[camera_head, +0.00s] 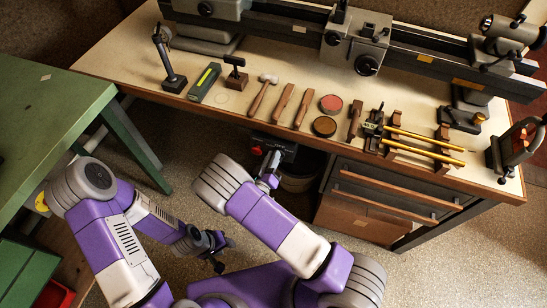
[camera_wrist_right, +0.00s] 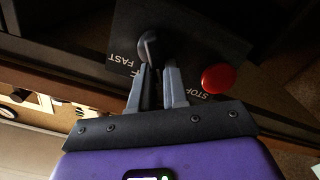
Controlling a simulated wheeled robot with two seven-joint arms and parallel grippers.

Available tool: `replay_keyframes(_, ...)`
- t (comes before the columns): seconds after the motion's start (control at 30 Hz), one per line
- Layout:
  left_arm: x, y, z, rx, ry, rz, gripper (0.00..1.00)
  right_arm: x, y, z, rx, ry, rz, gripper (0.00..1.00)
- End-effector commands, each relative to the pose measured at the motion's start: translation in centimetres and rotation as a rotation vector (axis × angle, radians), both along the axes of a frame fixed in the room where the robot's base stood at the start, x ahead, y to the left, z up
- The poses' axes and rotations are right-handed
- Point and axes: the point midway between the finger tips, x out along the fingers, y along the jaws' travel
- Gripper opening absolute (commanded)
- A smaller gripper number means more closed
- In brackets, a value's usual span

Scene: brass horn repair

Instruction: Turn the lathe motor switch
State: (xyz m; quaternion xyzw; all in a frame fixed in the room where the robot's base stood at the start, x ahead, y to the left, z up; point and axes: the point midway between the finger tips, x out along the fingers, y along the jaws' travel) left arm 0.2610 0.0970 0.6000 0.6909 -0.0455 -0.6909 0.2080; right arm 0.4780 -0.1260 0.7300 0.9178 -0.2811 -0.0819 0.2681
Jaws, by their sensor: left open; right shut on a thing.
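The lathe motor switch is a black knob (camera_wrist_right: 150,46) on a dark control panel (camera_wrist_right: 200,38) under the front edge of the bench. A red stop button (camera_wrist_right: 218,78) sits beside it, and it also shows in the head view (camera_head: 256,150). My right gripper (camera_wrist_right: 158,70) reaches up to the panel and is shut on the knob, with its fingers on either side. In the head view the right gripper (camera_head: 270,172) partly covers the panel, and the knob is hard to make out. My left gripper (camera_head: 218,252) is open and empty, low in front of the bench.
The lathe (camera_head: 360,42) stands at the back of the wooden bench (camera_head: 130,60). Hammers, files, tins and brass tubes (camera_head: 430,140) lie along its front. A green table (camera_head: 45,115) is at left, drawers (camera_head: 400,195) below right.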

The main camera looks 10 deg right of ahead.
Motion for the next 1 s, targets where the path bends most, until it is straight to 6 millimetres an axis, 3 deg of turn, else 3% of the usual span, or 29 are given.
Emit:
replay_keyframes(0.3, 0.01, 0.00, 0.14, 0.000, 0.000, 0.000, 0.43, 0.06, 0.15, -0.22, -0.095, 0.066, 0.000, 0.00)
replay_keyframes(0.8, 0.00, 0.00, 0.15, 0.000, 0.000, 0.000, 0.43, 0.07, 0.15, -0.26, -0.108, 0.076, 0.000, 0.00)
replay_keyframes(0.83, 0.00, 0.00, 0.15, 0.000, 0.000, 0.000, 0.43, 0.07, 0.15, -0.26, -0.108, 0.076, 0.000, 0.19)
replay_keyframes(0.97, 0.00, 0.00, 0.15, 0.000, 0.000, 0.000, 0.43, 0.07, 0.16, -0.24, -0.108, 0.074, 0.000, 0.39)
replay_keyframes(1.0, 0.00, 0.00, 0.15, 0.000, 0.000, 0.000, 0.43, 0.09, 0.16, -0.23, -0.108, 0.074, 0.000, 0.40)
